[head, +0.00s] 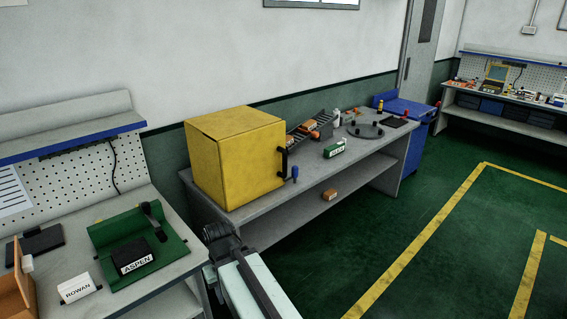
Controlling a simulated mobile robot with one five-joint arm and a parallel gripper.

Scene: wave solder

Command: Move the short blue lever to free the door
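The short blue lever (295,173) stands upright near the front edge of the workbench, just right of the yellow box (236,158). A dark vertical handle (284,163) is on the right part of the box, close to the lever. The box's door looks shut, though its face is seen at a steep angle. Part of my arm rises from the bottom of the head view, ending in a dark joint left of the lever and apart from it. I make out no gripper fingers.
The bench (262,204) also carries a dark rack (312,128), a green-and-white block (334,148) and a round grey plate (366,131). A nearer bench at left holds a green fixture (130,240) with a block marked ASPEN. Green floor at right is open.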

